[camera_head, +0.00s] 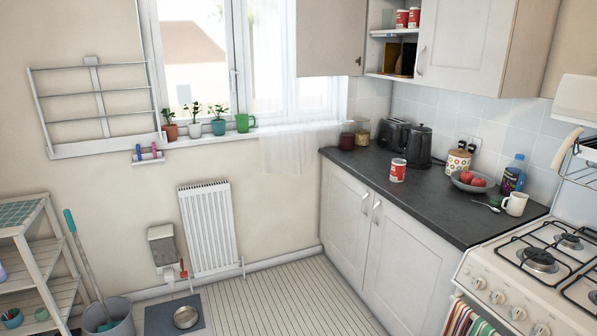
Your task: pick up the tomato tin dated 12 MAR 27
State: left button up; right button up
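A red and white tin (398,171) stands upright on the dark countertop (400,208), near its front edge. Two similar red and white tins stand side by side on the upper shelf of the open wall cabinet: a left one (402,19) and a right one (414,18). All are too small here for me to read any date or tell which holds tomatoes. Neither of my grippers shows in the head view.
Behind the counter tin stand a black kettle (418,146), a toaster (393,134) and jars. To its right are a fruit bowl (472,182), a blue bottle (513,174) and a white mug (515,204). A bucket (108,318) and floor mat (158,318) lie lower left.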

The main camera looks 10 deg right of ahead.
aim_at(402, 17)
jog(key=i, duration=1.75)
jog(key=i+z, duration=0.25)
jog(key=i, duration=0.3)
jog(key=i+j+z, duration=0.25)
jog(key=i, duration=0.3)
jog(key=i+j+z, duration=0.25)
jog(key=i, duration=0.25)
jog(key=i+j+z, duration=0.25)
jog(key=z, duration=0.15)
jog(key=i+j+z, duration=0.6)
jog(key=j+z, duration=0.2)
jog(key=i+j+z, duration=0.15)
jog(key=j+z, duration=0.25)
jog(key=j, duration=0.2)
jog(key=i+j, duration=0.1)
jog(key=j, duration=0.2)
jog(key=z, duration=0.05)
